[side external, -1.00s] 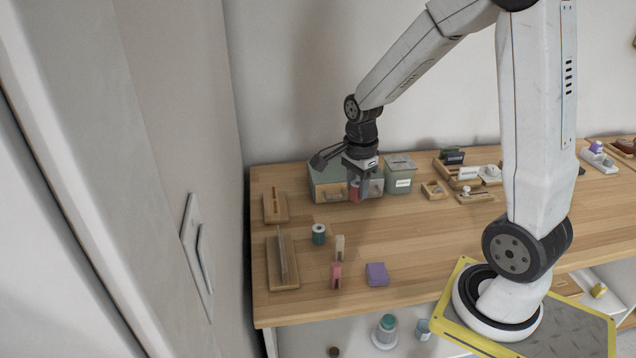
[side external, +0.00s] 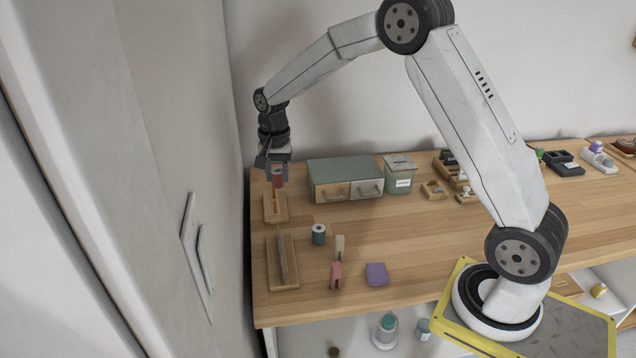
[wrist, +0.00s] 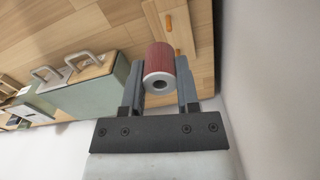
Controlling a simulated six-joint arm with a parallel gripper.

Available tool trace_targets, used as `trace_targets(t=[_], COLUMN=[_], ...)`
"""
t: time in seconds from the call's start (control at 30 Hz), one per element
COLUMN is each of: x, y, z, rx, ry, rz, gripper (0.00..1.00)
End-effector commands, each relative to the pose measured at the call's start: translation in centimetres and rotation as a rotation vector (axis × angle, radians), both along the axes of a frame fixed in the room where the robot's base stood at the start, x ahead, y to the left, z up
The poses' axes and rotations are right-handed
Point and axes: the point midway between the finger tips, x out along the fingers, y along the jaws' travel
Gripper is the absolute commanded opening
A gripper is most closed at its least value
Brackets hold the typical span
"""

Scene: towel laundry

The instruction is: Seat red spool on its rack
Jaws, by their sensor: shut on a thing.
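The red spool (side external: 278,182) is held at the far left end of the wooden table. My gripper (side external: 277,172) is shut on its sides. In the wrist view the spool (wrist: 160,55) sits between the two fingers, with its pale end and centre hole facing the camera. The wooden rack (side external: 282,217), a flat base with a peg, stands at the table's back left. The spool is at the upper part of the peg in the side view. I cannot tell whether the peg is inside the spool's hole. The rack (wrist: 182,16) also shows beyond the spool in the wrist view.
A green box with drawers (side external: 345,170) stands right of the rack. A teal spool (side external: 319,234), a wooden stand with an upright plate (side external: 285,275) and small blocks lie nearer the front. The wall is close on the left.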

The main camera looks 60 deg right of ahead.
Motion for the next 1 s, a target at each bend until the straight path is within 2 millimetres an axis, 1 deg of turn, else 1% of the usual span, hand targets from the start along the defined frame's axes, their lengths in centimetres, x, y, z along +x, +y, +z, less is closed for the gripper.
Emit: trace_targets(t=[0.03, 0.17, 0.57, 1.0], x=[0.4, 0.9, 1.0, 1.0], y=[0.3, 0.6, 0.6, 0.6], z=[-0.1, -0.2, -0.6, -2.8], rx=[0.000, 0.000, 0.000, 0.001], ry=[0.000, 0.001, 0.001, 0.000], rz=[0.023, 0.056, 0.060, 0.059], gripper=[0.00, 0.00, 0.00, 0.00])
